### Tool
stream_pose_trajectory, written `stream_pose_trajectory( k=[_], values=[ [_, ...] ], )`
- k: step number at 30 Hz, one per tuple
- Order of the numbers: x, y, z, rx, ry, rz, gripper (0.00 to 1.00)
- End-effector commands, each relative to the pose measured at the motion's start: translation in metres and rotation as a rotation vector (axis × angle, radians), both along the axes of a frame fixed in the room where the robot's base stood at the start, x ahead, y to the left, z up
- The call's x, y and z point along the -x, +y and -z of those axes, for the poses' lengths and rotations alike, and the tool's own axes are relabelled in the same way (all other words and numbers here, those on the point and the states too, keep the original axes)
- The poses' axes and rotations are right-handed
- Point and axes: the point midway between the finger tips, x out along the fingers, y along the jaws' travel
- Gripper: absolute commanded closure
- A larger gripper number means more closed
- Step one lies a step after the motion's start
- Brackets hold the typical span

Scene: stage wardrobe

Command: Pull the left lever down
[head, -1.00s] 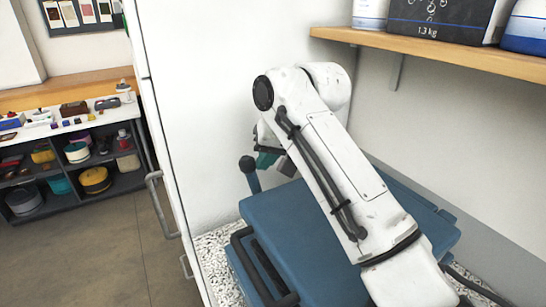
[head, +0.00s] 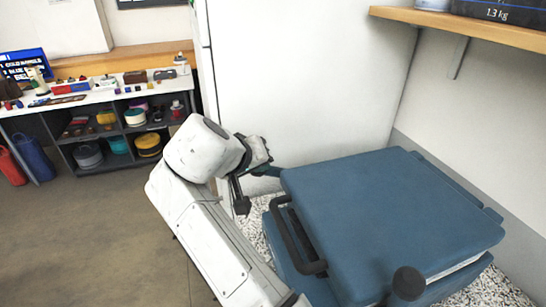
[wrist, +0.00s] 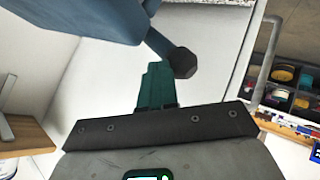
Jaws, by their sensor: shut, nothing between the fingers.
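The left lever (wrist: 183,62) shows in the wrist view as a dark stem with a faceted knob, running out from the blue body of the press (head: 385,210). In the head view I cannot make it out behind my gripper (head: 269,171). My gripper is at the press's far left corner, fingers shut and empty. In the wrist view the green fingers (wrist: 156,86) are right beside the knob, slightly overlapping it in the picture; I cannot tell whether they touch. Another dark knob (head: 408,283) stands at the near right side of the press.
A dark bar handle (head: 297,240) runs along the press's left side. A white cabinet (head: 310,90) stands close behind, and a wooden wall shelf (head: 470,29) hangs at the upper right. A low shelf unit (head: 55,145) stands back left, with open floor before it.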

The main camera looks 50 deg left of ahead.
Motion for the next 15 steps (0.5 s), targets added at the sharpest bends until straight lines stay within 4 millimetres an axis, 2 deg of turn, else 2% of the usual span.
stream_pose_trajectory(
  k=[1, 8, 15],
  values=[
    [0.005, 0.002, 0.01, 0.017, -0.032, -0.002, 1.0],
    [0.014, 0.006, 0.026, 0.071, -0.167, -0.001, 1.0],
    [0.019, 0.008, 0.035, 0.067, -0.161, -0.001, 1.0]
  ],
)
